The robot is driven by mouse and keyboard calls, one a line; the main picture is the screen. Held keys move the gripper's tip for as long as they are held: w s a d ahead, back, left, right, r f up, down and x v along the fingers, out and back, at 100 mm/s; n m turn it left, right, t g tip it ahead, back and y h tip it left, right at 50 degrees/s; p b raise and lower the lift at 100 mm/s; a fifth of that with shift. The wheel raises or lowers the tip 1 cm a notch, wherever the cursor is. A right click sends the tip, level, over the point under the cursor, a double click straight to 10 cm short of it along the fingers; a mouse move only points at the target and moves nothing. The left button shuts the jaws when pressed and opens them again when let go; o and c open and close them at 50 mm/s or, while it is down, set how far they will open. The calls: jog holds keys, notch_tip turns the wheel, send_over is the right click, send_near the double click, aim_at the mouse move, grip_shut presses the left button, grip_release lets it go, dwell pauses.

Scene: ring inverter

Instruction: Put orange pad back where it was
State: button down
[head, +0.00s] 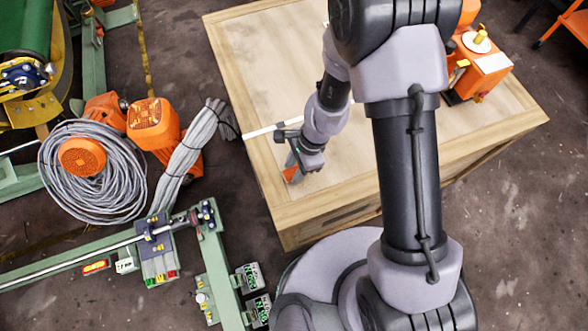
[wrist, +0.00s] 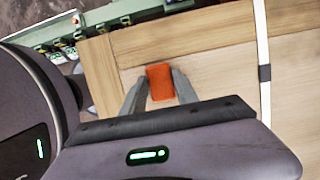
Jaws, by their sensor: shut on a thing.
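The orange pad (wrist: 160,82) is a small block held between the two fingers of my gripper (wrist: 160,90) in the wrist view. In the head view, the pad (head: 291,174) shows as a small orange patch at the fingertips of my gripper (head: 295,165), over the near left part of the wooden crate top (head: 250,60). My gripper is shut on the pad. I cannot tell whether the pad touches the wood or hangs just above it.
A white strap (head: 262,131) crosses the crate top. An orange machine (head: 483,65) stands at the crate's far right. Left of the crate lie a coil of grey cable (head: 62,187), orange motors (head: 153,122) and green rails (head: 215,255).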

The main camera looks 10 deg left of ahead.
jog(key=c, duration=0.9)
grip_release()
jog(key=shift+c, duration=0.2)
jog(key=w+d+r+n+t+p, duration=0.1)
jog(key=d+r+p, duration=0.1)
jog(key=r, duration=0.6)
jog(key=w+d+r+p, duration=0.2)
jog(key=r, duration=0.6)
jog(key=w+d+r+n+t+p, duration=0.1)
jog(key=r+p, duration=0.2)
jog(key=r, duration=0.5)
jog(key=s+d+r+n+t, duration=0.2)
jog(key=s+d+r, duration=0.3)
jog(key=r, duration=0.4)
jog(key=s+d+r+n+t, duration=0.3)
jog(key=s+d+r, duration=0.3)
jog(key=r, duration=0.3)
jog(key=shift+d+t+h, duration=0.15)
jog(key=shift+t+h, duration=0.15)
jog(key=shift+h, duration=0.1)
jog(key=shift+b, duration=0.35)
